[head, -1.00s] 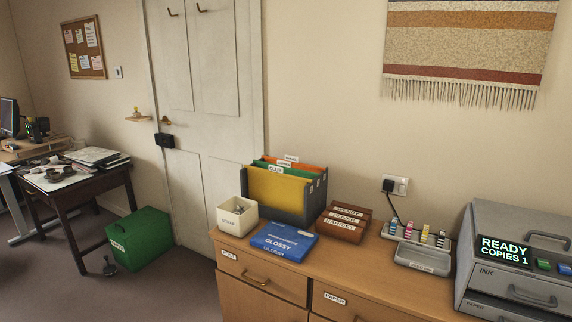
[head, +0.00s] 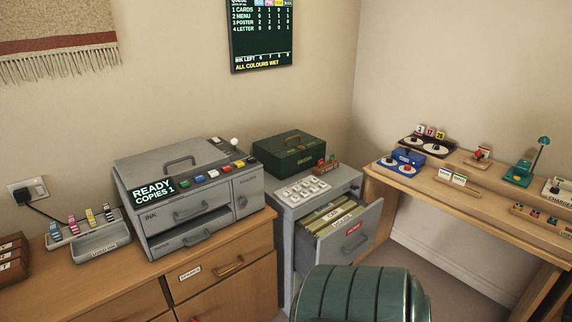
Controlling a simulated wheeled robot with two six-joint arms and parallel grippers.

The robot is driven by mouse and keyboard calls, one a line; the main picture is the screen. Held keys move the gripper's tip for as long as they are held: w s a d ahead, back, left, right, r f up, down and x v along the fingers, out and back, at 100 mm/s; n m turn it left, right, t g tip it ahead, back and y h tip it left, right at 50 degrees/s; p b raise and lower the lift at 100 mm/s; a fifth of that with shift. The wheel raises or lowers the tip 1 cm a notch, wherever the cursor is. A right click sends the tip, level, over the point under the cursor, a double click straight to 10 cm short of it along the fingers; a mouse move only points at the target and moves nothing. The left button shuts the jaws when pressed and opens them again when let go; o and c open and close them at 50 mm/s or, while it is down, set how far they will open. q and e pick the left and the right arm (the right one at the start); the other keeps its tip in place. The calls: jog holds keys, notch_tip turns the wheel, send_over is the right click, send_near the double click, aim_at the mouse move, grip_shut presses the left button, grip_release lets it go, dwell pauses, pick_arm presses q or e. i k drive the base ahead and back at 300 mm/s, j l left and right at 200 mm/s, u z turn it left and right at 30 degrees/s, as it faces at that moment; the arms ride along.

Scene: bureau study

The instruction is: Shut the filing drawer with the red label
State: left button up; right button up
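The filing drawer with the red label (head: 352,238) stands pulled out of a grey metal cabinet (head: 287,237) right of centre in the head view. Its red label (head: 353,229) sits on the grey front, near a handle. Hanging files (head: 330,213) with pale tabs show inside the open drawer. The lower part of the cabinet is partly hidden behind a green chair back. Neither of my grippers is in view.
A green padded chair back (head: 360,295) stands close in front of the drawer. A grey printer (head: 190,195) sits on the wooden sideboard (head: 100,283) at left. A green box (head: 290,153) and white keypad (head: 302,188) rest on the cabinet. A wooden desk (head: 460,200) stands at right.

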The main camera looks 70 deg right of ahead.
aim_at(337, 231)
jog(key=z, duration=2.75)
